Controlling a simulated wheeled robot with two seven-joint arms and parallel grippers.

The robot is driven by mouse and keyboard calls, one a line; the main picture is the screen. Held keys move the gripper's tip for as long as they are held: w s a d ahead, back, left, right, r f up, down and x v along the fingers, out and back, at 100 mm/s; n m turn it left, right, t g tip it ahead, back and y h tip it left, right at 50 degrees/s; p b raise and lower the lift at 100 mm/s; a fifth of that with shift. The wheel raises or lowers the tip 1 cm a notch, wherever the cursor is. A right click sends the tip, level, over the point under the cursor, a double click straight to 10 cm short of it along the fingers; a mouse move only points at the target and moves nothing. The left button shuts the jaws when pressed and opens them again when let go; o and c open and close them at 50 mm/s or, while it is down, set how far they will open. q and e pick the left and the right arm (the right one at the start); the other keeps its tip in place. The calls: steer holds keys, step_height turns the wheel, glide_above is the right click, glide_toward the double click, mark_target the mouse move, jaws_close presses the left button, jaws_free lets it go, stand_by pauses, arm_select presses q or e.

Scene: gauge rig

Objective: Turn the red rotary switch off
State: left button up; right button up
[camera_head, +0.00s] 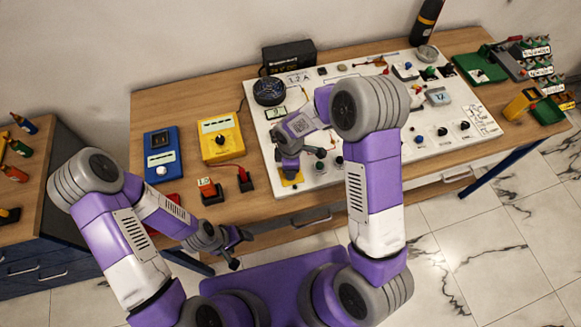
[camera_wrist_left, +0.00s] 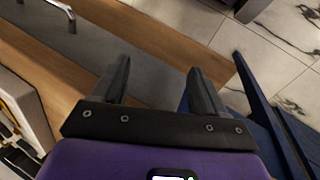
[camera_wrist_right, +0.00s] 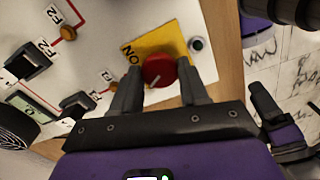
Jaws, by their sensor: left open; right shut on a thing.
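The red rotary switch (camera_wrist_right: 158,71) sits on a yellow plate (camera_wrist_right: 147,46) in the right wrist view. Its white pointer line slants toward the lower left of the picture, and the word ON shows on the plate's left part. My right gripper (camera_wrist_right: 160,82) is shut on the switch, one finger on each side. In the head view my right gripper (camera_head: 290,170) is at the panel's front left corner and hides the switch; part of the yellow plate (camera_head: 293,181) shows. My left gripper (camera_head: 238,248) is open and empty in front of the table edge; its fingers also show in the left wrist view (camera_wrist_left: 159,68).
The white panel (camera_head: 455,150) carries several other switches and knobs. A yellow meter (camera_head: 221,136), a blue device (camera_head: 161,154) and a black box (camera_head: 289,56) stand around it. A green dark knob (camera_wrist_right: 197,44) is close beside the right gripper's finger.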

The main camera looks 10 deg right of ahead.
steer(key=shift+n, duration=1.4)
steer(key=o, duration=1)
steer(key=shift+o, duration=0.2)
step_height(320, 180, up, 8)
steer(key=shift+f, duration=0.2)
